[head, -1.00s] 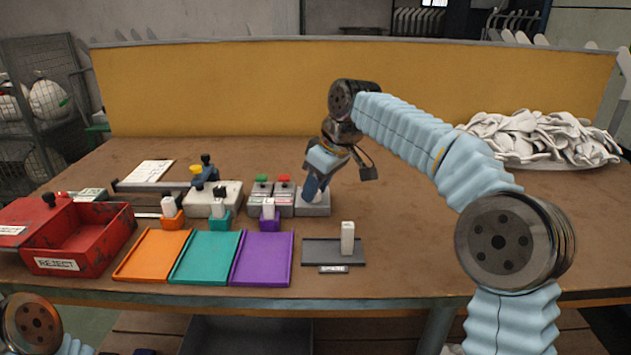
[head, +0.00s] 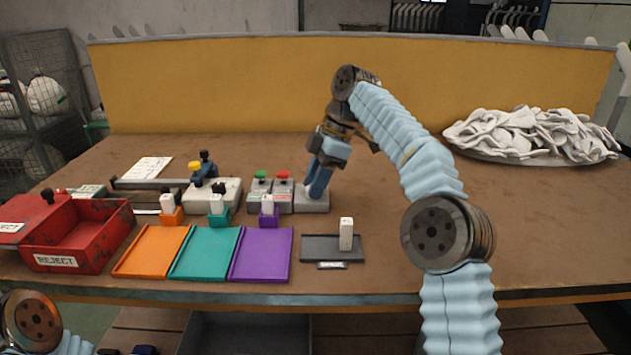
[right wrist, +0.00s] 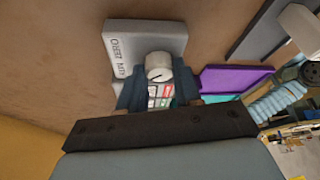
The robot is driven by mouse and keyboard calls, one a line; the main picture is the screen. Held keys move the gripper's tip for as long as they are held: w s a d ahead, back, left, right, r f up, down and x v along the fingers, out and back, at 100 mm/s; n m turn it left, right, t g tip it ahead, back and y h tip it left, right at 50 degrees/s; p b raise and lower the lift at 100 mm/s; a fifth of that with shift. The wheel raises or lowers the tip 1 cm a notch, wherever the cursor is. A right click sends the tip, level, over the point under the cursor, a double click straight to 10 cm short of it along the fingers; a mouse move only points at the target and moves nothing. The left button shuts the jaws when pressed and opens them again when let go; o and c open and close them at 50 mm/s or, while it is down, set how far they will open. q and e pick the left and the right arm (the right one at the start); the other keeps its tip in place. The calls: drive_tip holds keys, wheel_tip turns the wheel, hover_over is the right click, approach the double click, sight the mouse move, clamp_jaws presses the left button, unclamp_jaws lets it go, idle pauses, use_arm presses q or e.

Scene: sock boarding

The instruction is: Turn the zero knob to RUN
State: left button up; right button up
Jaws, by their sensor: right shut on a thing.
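The zero knob (right wrist: 158,67) is a pale round knob on a light grey box (right wrist: 122,35) with dark lettering along one edge, seen in the right wrist view. In the head view this grey box (head: 312,204) stands at the right end of the row of small devices. My right gripper (head: 317,192) points down onto it, its blue fingers shut on the knob, one on each side. The head view hides the knob behind the fingers. I cannot read where the knob points.
Two grey button boxes, one green-topped (head: 260,190) and one red-topped (head: 283,189), stand close left of the knob box. Orange (head: 150,252), teal (head: 205,254) and purple (head: 261,256) trays lie in front. The table right of the box is clear up to the sock pile (head: 535,136).

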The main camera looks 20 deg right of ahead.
drive_tip(key=shift+n, duration=0.5)
drive_tip(key=shift+g, duration=0.3)
drive_tip(key=o, duration=1)
drive_tip(key=shift+o, duration=0.2)
